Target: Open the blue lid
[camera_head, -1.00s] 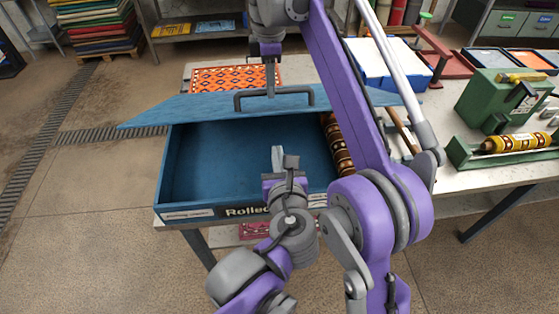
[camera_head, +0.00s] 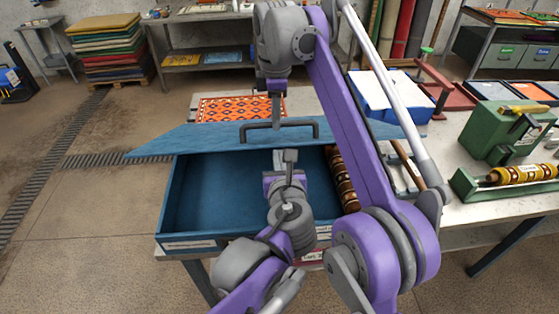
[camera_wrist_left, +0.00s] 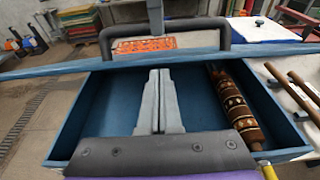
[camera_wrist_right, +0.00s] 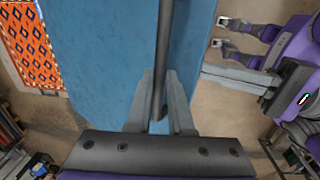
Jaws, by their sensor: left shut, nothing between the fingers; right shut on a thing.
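The blue lid (camera_head: 200,137) is raised above the blue box (camera_head: 172,200), whose inside shows below the lid's front edge. The lid has a dark bar handle (camera_head: 308,120). My right gripper (camera_head: 276,112) is shut on the handle; the right wrist view shows its fingers (camera_wrist_right: 158,105) around the dark bar. My left gripper (camera_head: 285,155) is shut and empty in front of the opening, below the lid's front edge. In the left wrist view its fingers (camera_wrist_left: 160,90) point toward the lid (camera_wrist_left: 80,68) and look apart from it.
A patterned rug roll (camera_head: 341,180) lies at the right inside the box. An orange rug (camera_head: 235,108) lies behind the lid.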

